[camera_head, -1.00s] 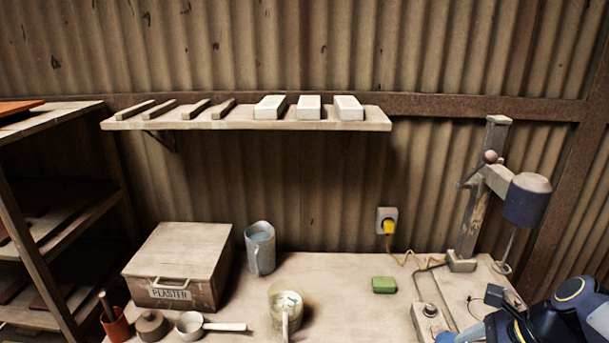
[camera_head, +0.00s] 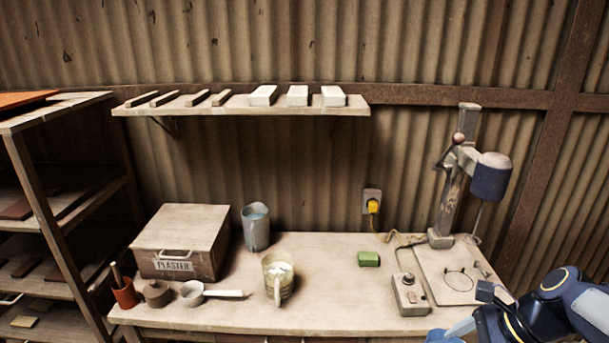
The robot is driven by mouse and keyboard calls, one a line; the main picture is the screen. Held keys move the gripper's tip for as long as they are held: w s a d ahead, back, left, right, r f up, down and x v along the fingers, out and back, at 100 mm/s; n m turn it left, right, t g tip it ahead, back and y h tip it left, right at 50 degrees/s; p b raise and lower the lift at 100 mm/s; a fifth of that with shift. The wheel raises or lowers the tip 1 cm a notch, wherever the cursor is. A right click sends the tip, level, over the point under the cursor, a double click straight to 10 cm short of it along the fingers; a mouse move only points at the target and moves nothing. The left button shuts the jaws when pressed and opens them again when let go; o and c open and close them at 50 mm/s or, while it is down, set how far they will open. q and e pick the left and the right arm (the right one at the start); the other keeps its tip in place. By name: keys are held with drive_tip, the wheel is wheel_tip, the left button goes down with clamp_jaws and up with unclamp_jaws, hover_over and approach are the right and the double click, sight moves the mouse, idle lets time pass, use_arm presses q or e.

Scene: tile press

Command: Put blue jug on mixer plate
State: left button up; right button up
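A grey-blue jug (camera_head: 256,230) with blue contents stands upright on the bench, right of the plaster box. A cream jug (camera_head: 277,284) with white contents stands in front of it, handle toward me. The mixer (camera_head: 490,176) has a blue motor head on an upright post at the right. Its pale plate (camera_head: 435,272), with a ring marked on it, lies below the head and is bare of jugs. My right arm comes in at the lower right; its light blue end part (camera_head: 457,330) is at the bench's front edge, far from the jugs, and its finger opening is unclear. My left gripper is out of view.
A plaster box (camera_head: 175,266), red pot (camera_head: 125,294), small brown pot (camera_head: 157,293) and white ladle (camera_head: 193,293) crowd the left. A green block (camera_head: 369,258) and control box (camera_head: 410,294) with cables sit left of the plate. The bench middle is clear. A shelf (camera_head: 240,106) hangs above.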

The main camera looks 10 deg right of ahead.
drive_tip(key=w+a+f+n+g+h, duration=0.3)
drive_tip(key=w+a+f+n+g, duration=0.2)
drive_tip(key=n, duration=0.7)
drive_tip(key=w+a+f+n+g+h, duration=0.2)
drive_tip(key=w+a+f+n+g, duration=0.3)
drive_tip(key=w+a+f+n, duration=0.3)
wheel_tip(320, 180, down, 5)
drive_tip(key=w+n, duration=0.2)
drive_tip(key=n, duration=0.2)
drive_tip(key=shift+w+a+h, duration=0.2)
drive_tip(key=shift+a+h, duration=0.2)
